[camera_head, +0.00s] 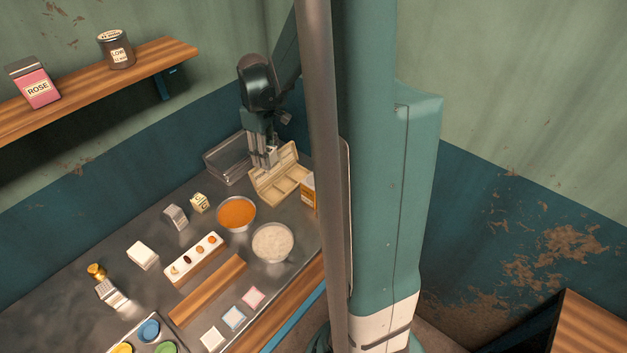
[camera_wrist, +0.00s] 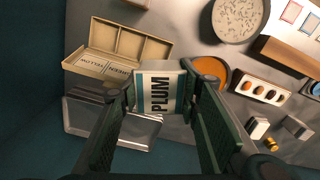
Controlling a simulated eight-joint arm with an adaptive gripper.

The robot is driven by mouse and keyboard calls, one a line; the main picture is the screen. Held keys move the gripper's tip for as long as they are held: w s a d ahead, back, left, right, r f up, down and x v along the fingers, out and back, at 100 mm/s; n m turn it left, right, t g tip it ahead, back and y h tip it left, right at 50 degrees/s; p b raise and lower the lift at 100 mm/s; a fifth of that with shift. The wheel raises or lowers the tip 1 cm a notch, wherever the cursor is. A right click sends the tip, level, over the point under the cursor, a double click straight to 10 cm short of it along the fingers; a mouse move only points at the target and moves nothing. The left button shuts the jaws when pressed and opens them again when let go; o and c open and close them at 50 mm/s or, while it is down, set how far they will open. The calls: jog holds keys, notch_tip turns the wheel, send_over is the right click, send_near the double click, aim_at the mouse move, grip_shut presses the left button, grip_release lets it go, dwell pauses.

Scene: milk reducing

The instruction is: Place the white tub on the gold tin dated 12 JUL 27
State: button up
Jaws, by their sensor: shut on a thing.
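My gripper (camera_wrist: 162,88) is shut on a white box with teal bands and the word PLUM (camera_wrist: 158,95), held upright between the fingers in the wrist view. In the head view my gripper (camera_head: 264,160) is at the back, beside an open beige compartment box (camera_head: 288,190) and a clear bin (camera_head: 222,155). A small gold object (camera_head: 96,271) stands at the table's left; it also shows in the wrist view (camera_wrist: 272,144). No date is readable on it. A plain white block-like thing (camera_head: 141,255) lies nearby; I cannot tell if it is the tub.
An orange-filled bowl (camera_head: 236,213), a bowl of pale grains (camera_head: 272,242) and a white holder of small round things (camera_head: 194,259) fill mid-table. Small cartons (camera_head: 199,202) stand behind. A wooden shelf (camera_head: 150,60) above carries a ROSE packet (camera_head: 37,87) and a dark tin (camera_head: 116,52).

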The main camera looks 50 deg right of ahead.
jog(key=s+d+r+m, duration=0.1)
jog(key=s+d+m, duration=0.2)
jog(key=s+d, duration=0.6)
jog(key=s, duration=0.3)
jog(key=shift+d+r+m+p, duration=0.3)
jog(key=shift+p, duration=0.1)
jog(key=shift+s+f, duration=0.1)
jog(key=shift+f, duration=0.05)
send_over(314, 180)
jog(key=shift+a+f, duration=0.1)
jog(key=shift+f, duration=2.7)
jog(key=shift+f, duration=0.15)
jog(key=shift+f, duration=1.9)
jog(key=shift+f, duration=0.25)
jog(key=o, duration=0.9)
jog(key=shift+r, duration=0.3)
